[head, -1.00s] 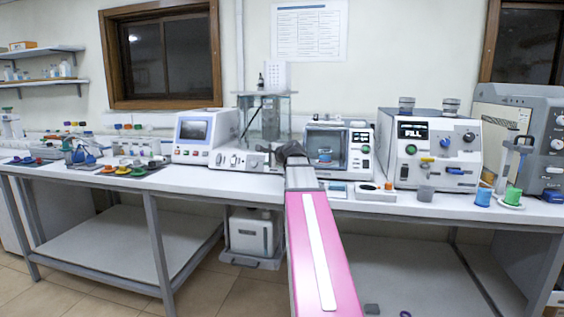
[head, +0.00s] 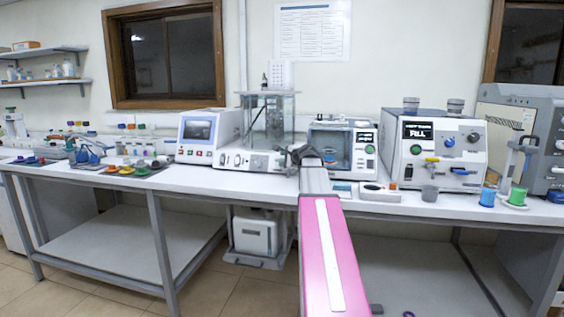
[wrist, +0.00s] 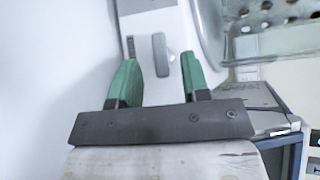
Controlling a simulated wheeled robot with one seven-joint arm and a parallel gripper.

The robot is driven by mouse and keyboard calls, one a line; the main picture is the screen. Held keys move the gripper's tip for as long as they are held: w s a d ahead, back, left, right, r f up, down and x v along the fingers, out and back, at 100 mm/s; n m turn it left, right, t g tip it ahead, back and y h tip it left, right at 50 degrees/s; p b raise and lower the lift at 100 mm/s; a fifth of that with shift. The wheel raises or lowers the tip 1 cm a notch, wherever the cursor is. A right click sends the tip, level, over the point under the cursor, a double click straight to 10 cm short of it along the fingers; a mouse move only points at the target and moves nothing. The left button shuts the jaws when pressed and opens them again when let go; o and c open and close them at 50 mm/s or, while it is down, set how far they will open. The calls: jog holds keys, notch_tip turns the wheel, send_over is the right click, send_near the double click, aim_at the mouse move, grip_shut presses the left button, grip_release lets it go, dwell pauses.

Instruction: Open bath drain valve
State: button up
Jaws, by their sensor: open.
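The glass bath (head: 268,120) stands on a white base with a control panel (head: 240,160) on the bench, left of my arm. The wrist view shows a grey upright lever (wrist: 161,55) on a white panel. It looks like the drain valve handle, though no label is readable. My gripper (wrist: 158,75) is open, with one green finger on each side of the lever and visible gaps between. In the head view my dark gripper (head: 303,153) is at the panel's right end. Its fingertips and the lever cannot be made out there.
Perforated metal inside a clear vessel (wrist: 260,20) lies close to the right finger. A windowed white device (head: 343,150) stands just right of my gripper, with the FILL machine (head: 435,150) beyond. A monitor unit (head: 203,135) stands left of the bath.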

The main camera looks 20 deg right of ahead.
jog(key=shift+x, duration=1)
grip_shut()
